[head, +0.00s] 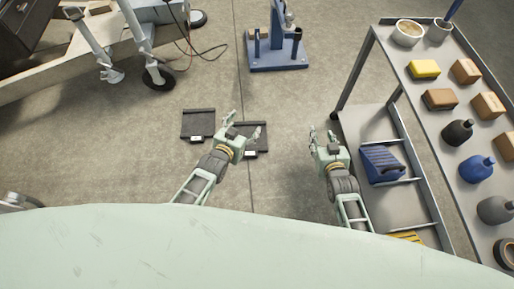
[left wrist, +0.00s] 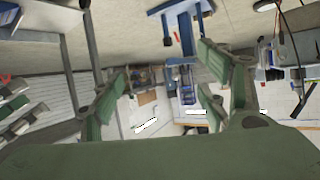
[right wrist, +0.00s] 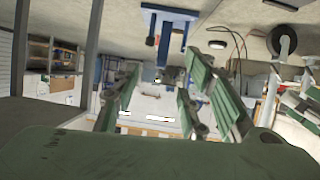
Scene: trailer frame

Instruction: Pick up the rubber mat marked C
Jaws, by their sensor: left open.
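Two dark rubber mats lie flat on the concrete floor in the head view. The left mat (head: 198,122) is in full view with a small white label at its front edge. The right mat (head: 257,146) is partly hidden behind my left gripper (head: 243,125); it also has a white label. The letters are too small to read, so I cannot tell which is C. My left gripper is open and empty, in front of the right mat in the picture. My right gripper (head: 322,134) is open and empty, right of both mats. I make out no mat in the wrist views.
A grey shelf cart (head: 352,98) with boxes, bottles and a blue crate (head: 381,165) stands at the right, close to my right gripper. A blue stand (head: 277,62) is behind the mats. A trailer frame (head: 95,62) with wheels is upper left. Floor around the mats is clear.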

